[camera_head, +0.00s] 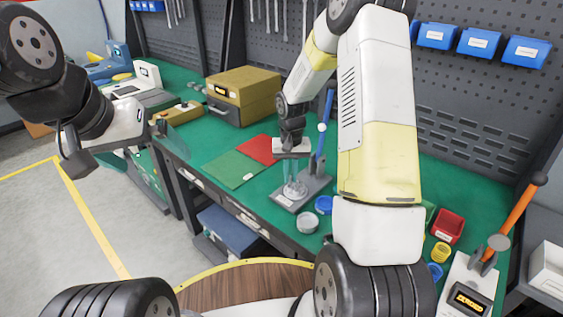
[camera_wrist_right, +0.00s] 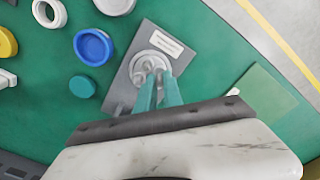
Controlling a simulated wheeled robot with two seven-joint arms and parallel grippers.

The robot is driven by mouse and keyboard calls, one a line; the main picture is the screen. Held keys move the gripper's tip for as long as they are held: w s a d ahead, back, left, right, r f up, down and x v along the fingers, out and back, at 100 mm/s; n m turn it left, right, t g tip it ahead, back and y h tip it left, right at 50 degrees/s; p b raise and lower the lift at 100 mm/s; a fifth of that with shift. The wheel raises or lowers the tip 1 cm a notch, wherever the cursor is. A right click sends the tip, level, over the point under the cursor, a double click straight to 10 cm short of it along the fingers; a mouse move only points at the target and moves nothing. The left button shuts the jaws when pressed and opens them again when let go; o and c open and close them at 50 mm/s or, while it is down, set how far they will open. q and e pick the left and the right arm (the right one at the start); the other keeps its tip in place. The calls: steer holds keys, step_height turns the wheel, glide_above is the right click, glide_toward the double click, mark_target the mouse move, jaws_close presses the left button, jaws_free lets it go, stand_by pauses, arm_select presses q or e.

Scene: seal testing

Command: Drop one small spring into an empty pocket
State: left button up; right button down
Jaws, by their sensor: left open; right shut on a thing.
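My right gripper (camera_head: 296,178) points down over a round metal holder (camera_head: 294,190) on a grey base plate (camera_head: 316,187). In the right wrist view the teal fingertips (camera_wrist_right: 159,90) are close together over the near part of the holder (camera_wrist_right: 152,66), which has round pockets. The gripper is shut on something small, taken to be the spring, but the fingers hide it. I cannot tell whether the fingertips touch the holder or which pockets are empty. My left gripper (camera_head: 150,146) is open and empty, away from the work, beyond the bench's left edge.
A blue ring (camera_wrist_right: 93,46), a teal disc (camera_wrist_right: 82,87) and a white disc (camera_wrist_right: 115,3) lie beside the base plate. A blue lever (camera_head: 320,140) stands by it. A green and red mat (camera_head: 232,166) lies left of it. A yellow-brown box (camera_head: 243,92) stands behind.

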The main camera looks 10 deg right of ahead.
steer(key=shift+f, duration=0.35)
steer(key=c, duration=1.8)
jaws_free()
steer(key=shift+o, duration=0.2)
steer(key=shift+r, duration=0.15)
steer(key=shift+r, duration=1.6)
steer(key=shift+o, duration=0.2)
steer(key=o, duration=0.5)
steer(key=shift+r, duration=1.5)
